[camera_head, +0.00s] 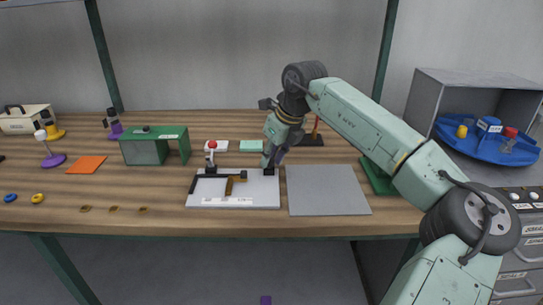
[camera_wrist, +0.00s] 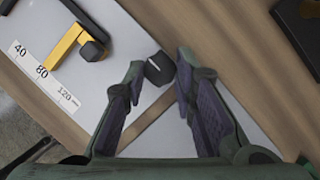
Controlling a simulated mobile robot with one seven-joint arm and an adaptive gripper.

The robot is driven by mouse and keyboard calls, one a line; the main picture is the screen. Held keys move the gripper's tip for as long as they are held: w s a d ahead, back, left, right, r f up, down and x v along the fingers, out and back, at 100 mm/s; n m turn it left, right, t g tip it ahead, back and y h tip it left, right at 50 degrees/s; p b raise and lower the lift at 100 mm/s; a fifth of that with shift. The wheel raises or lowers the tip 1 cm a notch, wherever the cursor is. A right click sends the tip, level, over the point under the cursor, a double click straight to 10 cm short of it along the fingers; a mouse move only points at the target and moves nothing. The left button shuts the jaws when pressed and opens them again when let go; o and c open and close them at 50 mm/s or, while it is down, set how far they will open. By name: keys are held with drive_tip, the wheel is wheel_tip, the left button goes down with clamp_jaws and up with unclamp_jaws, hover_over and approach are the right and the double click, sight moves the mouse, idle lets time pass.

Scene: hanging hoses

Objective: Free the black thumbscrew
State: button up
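A black knob with a white line (camera_wrist: 158,69), which looks like the black thumbscrew, sits at the edge of a white board (camera_head: 215,200). In the head view it is the dark piece (camera_head: 268,171) just under my gripper (camera_head: 267,160). In the wrist view my gripper (camera_wrist: 162,72) has its two fingers apart, one on each side of the knob, with narrow gaps that seem to show. Contact cannot be told for certain. A yellow-brown bar (camera_wrist: 64,47) with another dark knob (camera_wrist: 93,51) lies on the board beside a number scale (camera_wrist: 45,75).
A grey plate (camera_head: 328,190) lies right of the board. A red-topped lever (camera_head: 211,151) stands at the board's back left. A green bracket (camera_head: 150,148) stands further left, and a green piece (camera_head: 376,178) lies right of the plate. The table front is mostly clear.

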drive_tip(key=o, duration=0.4)
drive_tip(key=shift+o, duration=0.2)
drive_tip(key=v, duration=1.2)
